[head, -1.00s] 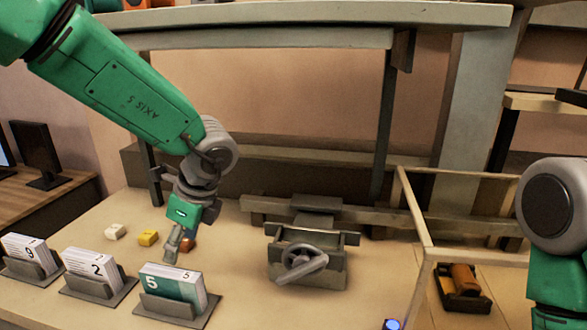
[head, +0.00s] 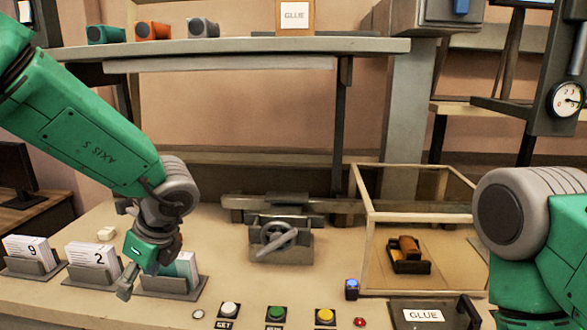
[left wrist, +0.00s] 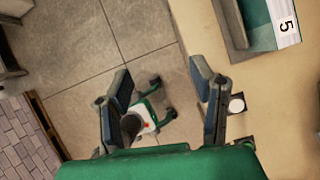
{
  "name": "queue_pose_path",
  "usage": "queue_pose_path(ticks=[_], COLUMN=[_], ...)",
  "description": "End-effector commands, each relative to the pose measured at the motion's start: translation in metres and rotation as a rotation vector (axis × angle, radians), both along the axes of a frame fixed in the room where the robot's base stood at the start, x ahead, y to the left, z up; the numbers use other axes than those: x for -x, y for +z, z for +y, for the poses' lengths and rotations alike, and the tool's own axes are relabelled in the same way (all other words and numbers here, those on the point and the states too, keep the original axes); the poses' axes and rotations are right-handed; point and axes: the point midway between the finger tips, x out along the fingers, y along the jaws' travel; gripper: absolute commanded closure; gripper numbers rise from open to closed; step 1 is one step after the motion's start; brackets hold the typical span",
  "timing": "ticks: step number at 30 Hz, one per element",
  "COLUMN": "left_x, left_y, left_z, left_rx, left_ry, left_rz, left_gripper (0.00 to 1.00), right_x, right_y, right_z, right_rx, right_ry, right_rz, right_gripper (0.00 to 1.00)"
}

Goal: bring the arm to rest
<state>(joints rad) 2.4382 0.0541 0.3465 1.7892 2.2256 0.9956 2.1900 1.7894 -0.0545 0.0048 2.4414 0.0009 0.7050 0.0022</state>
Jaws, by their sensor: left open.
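My green left arm comes in from the left in the head view, over the near left part of the workbench. Its left gripper (head: 125,288) points down in front of the card holder with the green-fronted stack (head: 182,268), partly covering it. In the left wrist view the two fingers of the left gripper (left wrist: 160,88) stand apart with nothing between them, over the bench edge and the tiled floor. My right arm shows at the right edge of the head view; its gripper is out of view.
Card holders marked 9 (head: 28,254) and 2 (head: 93,262) stand at left. A small vise-like device with a handwheel (head: 280,238) is mid-bench. A framed clear box (head: 362,235) stands at right. Buttons, including a yellow one (head: 325,314), line the front. A shelf (head: 240,45) spans above.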

Motion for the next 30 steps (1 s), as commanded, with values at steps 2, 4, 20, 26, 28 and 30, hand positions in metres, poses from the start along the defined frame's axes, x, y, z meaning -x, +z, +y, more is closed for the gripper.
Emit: queue_pose_path(ticks=[2, 4, 20, 26, 28, 30], left_x=[0.0, 0.001, 0.038, 0.103, 0.136, 0.173], left_y=[-0.019, -0.033, -0.226, -0.342, -0.378, -0.409], left_z=[0.008, 0.016, 0.069, 0.055, 0.046, 0.035], left_rx=[-0.04, -0.08, -0.515, -0.666, 0.67, 0.578], left_ry=[-0.087, -0.178, -1.583, -2.531, 2.719, 2.457], left_rz=[0.039, 0.076, 0.778, 1.191, -1.213, -1.01], left_gripper=[0.49, 0.49, 0.49, 0.49, 0.49, 0.49], right_x=[0.0, -0.001, -0.001, -0.001, -0.001, -0.001], right_y=[-0.007, -0.012, -0.082, -0.121, -0.135, -0.147], right_z=[0.0, 0.0, 0.0, 0.0, 0.0, 0.0], right_rx=[0.0, 0.0, 0.0, 0.0, 0.0, 0.0], right_ry=[0.0, 0.0, 0.0, 0.0, 0.0, 0.0], right_rz=[-0.001, -0.001, 0.0, 0.0, -0.001, 0.0], right_gripper=[1.0, 1.0, 1.0, 1.0, 1.0, 1.0])
